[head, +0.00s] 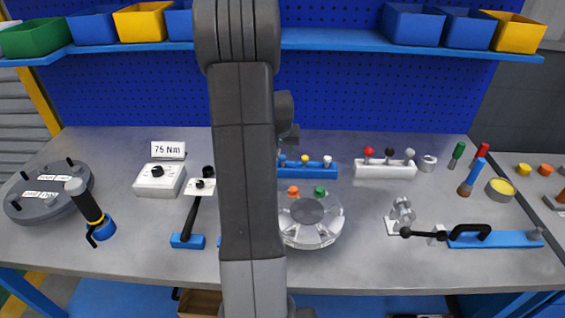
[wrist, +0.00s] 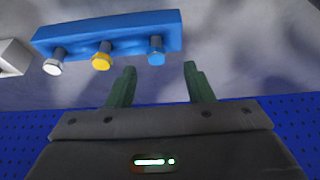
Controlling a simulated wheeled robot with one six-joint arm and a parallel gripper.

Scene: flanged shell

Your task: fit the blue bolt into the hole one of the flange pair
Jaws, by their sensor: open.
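The blue bolt (wrist: 156,52) stands at one end of a blue rack (wrist: 110,32), beside a yellow-headed and a white-headed bolt. In the head view the rack (head: 316,170) is at mid-table, with the blue bolt (head: 282,158) at its left end. My gripper (wrist: 160,72) is open and empty, its two green fingers spread on either side of the blue bolt's line, just short of its head. A pale round flanged part (head: 312,222) stands in front of the rack, partly behind my arm; its holes cannot be made out.
Orange and green pieces (head: 320,191) sit at the flanged part's back edge. A white rack (head: 385,171) with several knobs is to the right. A grey disc (head: 50,192) with labels and black pegs lies far left.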

